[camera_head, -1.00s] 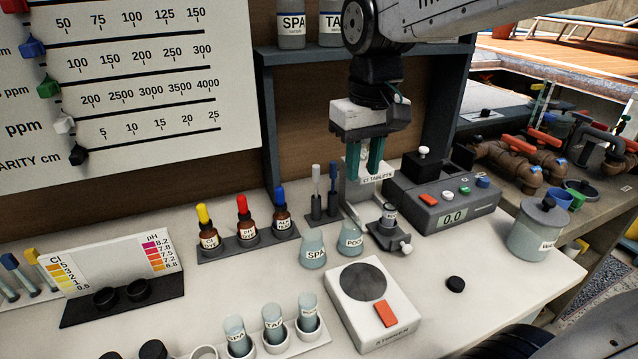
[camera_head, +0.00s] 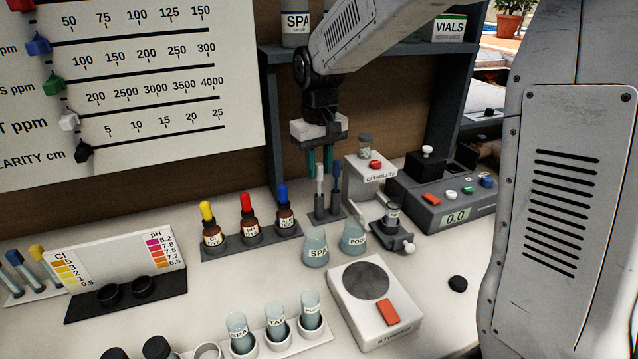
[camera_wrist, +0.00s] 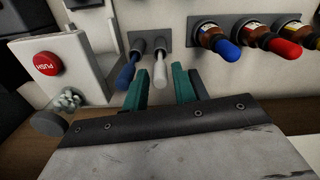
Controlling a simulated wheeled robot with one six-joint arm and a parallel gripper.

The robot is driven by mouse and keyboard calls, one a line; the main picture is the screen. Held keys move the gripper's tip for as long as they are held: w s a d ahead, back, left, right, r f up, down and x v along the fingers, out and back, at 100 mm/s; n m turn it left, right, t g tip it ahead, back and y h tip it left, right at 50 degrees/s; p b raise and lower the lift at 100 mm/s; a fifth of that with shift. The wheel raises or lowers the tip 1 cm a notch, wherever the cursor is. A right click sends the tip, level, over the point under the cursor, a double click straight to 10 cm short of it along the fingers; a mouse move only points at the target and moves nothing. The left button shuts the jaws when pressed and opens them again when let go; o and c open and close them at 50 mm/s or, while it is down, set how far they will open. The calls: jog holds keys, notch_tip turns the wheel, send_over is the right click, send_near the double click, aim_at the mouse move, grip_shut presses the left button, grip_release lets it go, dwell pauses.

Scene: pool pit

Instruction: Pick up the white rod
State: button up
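The white rod (camera_head: 320,181) stands upright in a dark holder (camera_head: 327,215), beside a dark blue rod (camera_head: 336,180). In the wrist view the white rod (camera_wrist: 160,66) appears between the two teal fingers of my gripper (camera_wrist: 166,84), with the blue rod (camera_wrist: 129,70) just left of the left finger. In the head view my gripper (camera_head: 319,160) points down directly over the white rod, its fingertips near the rod's upper end. The gripper is open. I cannot tell whether a finger touches the rod.
A chlorine tablet dispenser (camera_head: 368,180) with a red button stands right of the rods. Dropper bottles (camera_head: 249,222) with coloured caps stand left. Labelled SPA (camera_head: 315,248) and POOL (camera_head: 354,238) cups stand in front. A shelf post (camera_head: 274,160) rises behind on the left.

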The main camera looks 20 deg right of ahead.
notch_tip(320, 180, down, 2)
jog(key=shift+f, duration=0.15)
jog(key=c, duration=0.5)
jog(key=shift+c, duration=0.2)
notch_tip(320, 180, up, 28)
dwell(0.5)
grip_shut()
